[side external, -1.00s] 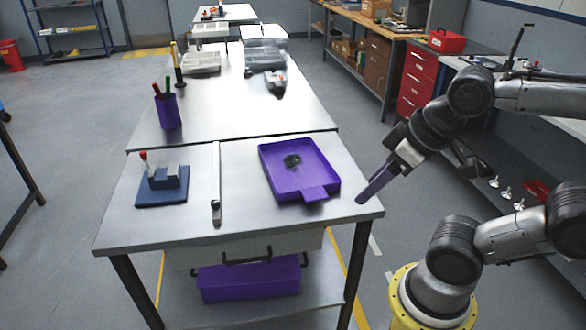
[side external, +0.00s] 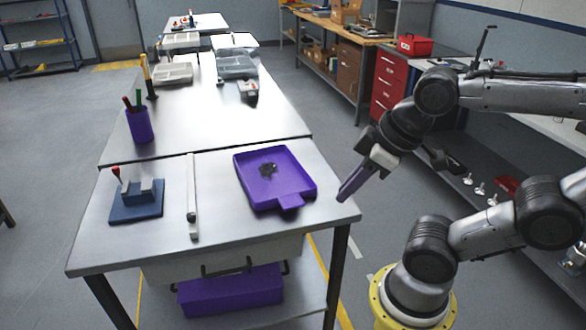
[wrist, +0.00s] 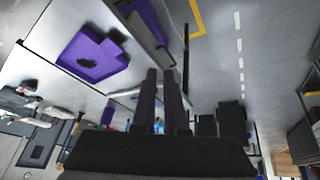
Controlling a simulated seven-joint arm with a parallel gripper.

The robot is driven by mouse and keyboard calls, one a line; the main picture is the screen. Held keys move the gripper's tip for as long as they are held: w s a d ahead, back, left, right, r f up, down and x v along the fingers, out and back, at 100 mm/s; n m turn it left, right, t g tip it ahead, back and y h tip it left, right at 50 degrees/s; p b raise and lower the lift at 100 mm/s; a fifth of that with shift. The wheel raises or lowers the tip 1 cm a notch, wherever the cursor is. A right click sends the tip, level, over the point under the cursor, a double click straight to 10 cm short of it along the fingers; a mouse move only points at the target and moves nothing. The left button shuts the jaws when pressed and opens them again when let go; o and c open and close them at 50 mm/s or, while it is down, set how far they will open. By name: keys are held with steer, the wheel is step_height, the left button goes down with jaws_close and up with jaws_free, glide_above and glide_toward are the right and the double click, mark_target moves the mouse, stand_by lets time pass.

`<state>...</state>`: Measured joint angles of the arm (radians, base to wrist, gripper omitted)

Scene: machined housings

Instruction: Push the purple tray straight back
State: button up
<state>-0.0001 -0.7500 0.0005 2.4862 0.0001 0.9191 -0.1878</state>
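The purple tray (side external: 251,184) lies flat on the near part of the metal table, right of centre. Its short tab (side external: 291,201) points toward the near edge, and a small dark part (side external: 268,170) sits in it. My gripper (side external: 343,196) is in the air near the table's right edge, right of the tray and apart from it. Its purple fingers angle down to the left. In the wrist view the tray (wrist: 75,47) shows at upper left, and my fingers (wrist: 161,73) stand nearly parallel with a narrow empty gap between them.
A pale bar (side external: 191,200) lies left of the tray. A blue fixture (side external: 137,207) with a red-tipped pin stands at far left. A purple pen cup (side external: 140,126) and grey boxes (side external: 236,67) stand farther back. The tabletop directly behind the tray is clear.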

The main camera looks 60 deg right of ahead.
steer(key=w+r+n, duration=0.1)
steer(key=r, duration=0.1)
steer(key=w+r+n, duration=0.1)
steer(key=r+n, duration=0.1)
steer(key=shift+w+d, duration=0.15)
steer(key=shift+w, duration=0.25)
jaws_close()
steer(key=w+d+r+n+g+h, duration=0.15)
steer(key=w+d+n, duration=0.45)
steer(key=w+d, duration=0.9)
steer(key=w+d+f+m+g+y, duration=0.2)
steer(key=d+f+g, duration=0.2)
steer(key=d+f, duration=1.3)
steer(key=shift+h, duration=0.25)
steer(key=f, duration=0.6)
steer(key=d+f, duration=0.1)
steer(key=f, duration=0.2)
steer(key=shift+d, duration=0.1)
steer(key=shift+w+a+r, duration=0.25)
steer(key=shift+w+a, duration=0.65)
steer(key=shift+w, duration=0.1)
steer(key=shift+w+a, duration=0.45)
